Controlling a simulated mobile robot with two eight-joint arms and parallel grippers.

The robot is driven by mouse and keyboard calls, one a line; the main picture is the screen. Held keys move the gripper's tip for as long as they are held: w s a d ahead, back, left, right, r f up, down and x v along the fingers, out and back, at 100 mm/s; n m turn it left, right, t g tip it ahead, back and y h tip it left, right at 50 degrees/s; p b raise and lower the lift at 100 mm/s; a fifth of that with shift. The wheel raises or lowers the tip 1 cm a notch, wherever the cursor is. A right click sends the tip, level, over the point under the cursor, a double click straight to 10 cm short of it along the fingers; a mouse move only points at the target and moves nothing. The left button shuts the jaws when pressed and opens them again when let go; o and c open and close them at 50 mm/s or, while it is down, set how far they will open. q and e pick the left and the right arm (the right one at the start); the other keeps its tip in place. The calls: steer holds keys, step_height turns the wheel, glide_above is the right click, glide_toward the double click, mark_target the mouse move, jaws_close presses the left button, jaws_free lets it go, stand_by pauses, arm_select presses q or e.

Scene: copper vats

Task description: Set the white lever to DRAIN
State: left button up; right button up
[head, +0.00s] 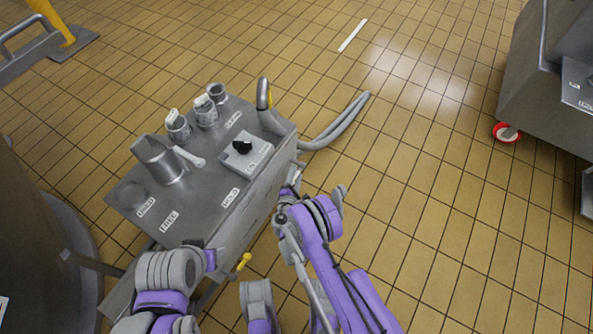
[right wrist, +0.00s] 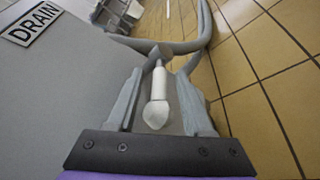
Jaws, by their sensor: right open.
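The white lever (right wrist: 157,90) shows in the right wrist view, with a grey round pivot at its far end and a rounded white knob towards me. My right gripper (right wrist: 161,78) is open, with one finger on each side of the lever; I see gaps beside the handle. A DRAIN label (right wrist: 32,24) is on the grey panel at the upper left. In the head view my right gripper (head: 292,182) is at the right side of the grey cabinet (head: 190,205); the lever there is hidden. My left arm is at the lower left, its jaws not discernible.
The cabinet top carries a black knob (head: 242,147), a short white handle (head: 190,157) and several metal fittings. A yellow handle (head: 244,262) sticks out at its front. Grey hoses (head: 345,122) run out behind it. The tiled floor to the right is clear up to a wheeled machine (head: 545,95).

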steer(key=shift+s, duration=0.1)
steer(key=shift+c, duration=0.3)
jaws_close()
steer(key=shift+r, duration=0.1)
stand_by(0.8)
